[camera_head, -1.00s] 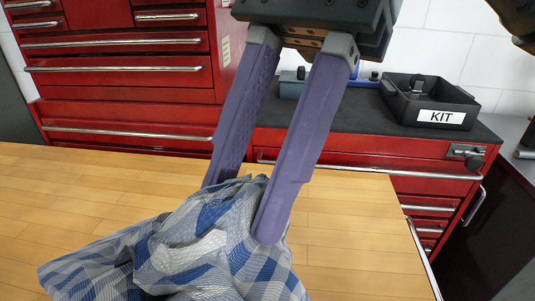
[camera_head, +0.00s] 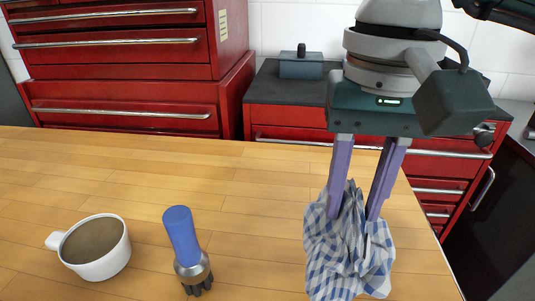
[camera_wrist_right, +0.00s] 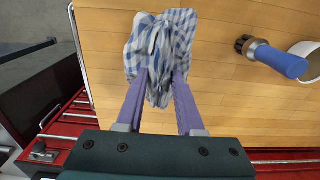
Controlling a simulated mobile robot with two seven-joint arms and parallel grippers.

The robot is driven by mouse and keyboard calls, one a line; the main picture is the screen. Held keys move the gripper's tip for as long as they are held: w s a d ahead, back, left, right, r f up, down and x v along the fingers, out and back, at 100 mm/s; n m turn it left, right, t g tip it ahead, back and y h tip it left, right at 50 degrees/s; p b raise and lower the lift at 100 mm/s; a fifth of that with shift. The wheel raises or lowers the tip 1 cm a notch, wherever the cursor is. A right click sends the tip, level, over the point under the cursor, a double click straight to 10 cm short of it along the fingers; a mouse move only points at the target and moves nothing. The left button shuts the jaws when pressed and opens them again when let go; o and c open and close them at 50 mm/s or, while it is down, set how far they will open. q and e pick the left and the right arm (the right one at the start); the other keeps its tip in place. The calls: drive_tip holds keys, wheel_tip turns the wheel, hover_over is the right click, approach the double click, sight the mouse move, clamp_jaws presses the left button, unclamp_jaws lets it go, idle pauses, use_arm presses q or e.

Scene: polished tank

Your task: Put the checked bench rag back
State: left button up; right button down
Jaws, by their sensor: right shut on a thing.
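The blue-and-white checked bench rag (camera_head: 345,258) hangs crumpled from my right gripper (camera_head: 352,205) in the head view. The gripper's two purple fingers are shut on it, with cloth bunched between and around the tips. In the right wrist view the rag (camera_wrist_right: 158,45) also shows at the fingertips of my right gripper (camera_wrist_right: 158,88), over the wooden bench top. I cannot tell whether its lower end touches the bench. My left gripper is not in view.
The wooden bench top (camera_head: 255,190) holds a white mug (camera_head: 98,262) with brown contents and a blue-handled tool (camera_head: 182,238) left of the rag. Red drawer cabinets (camera_head: 125,110) stand behind. A small blue-grey box (camera_head: 301,66) sits on the black cabinet top. The bench middle is clear.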

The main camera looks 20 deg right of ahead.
sight(354, 199)
wheel_tip(354, 199, down, 9)
drive_tip(key=b, duration=0.4)
drive_tip(key=shift+r+b, duration=0.1)
drive_tip(key=shift+b, duration=0.2)
drive_tip(key=shift+r, duration=0.1)
drive_tip(key=c, duration=0.5)
unclamp_jaws()
drive_tip(key=shift+c, duration=0.2)
drive_tip(key=shift+r, duration=0.1)
wheel_tip(354, 199, up, 11)
drive_tip(key=shift+w+f, duration=0.1)
drive_tip(key=shift+f, duration=0.1)
drive_tip(key=shift+r, duration=0.65)
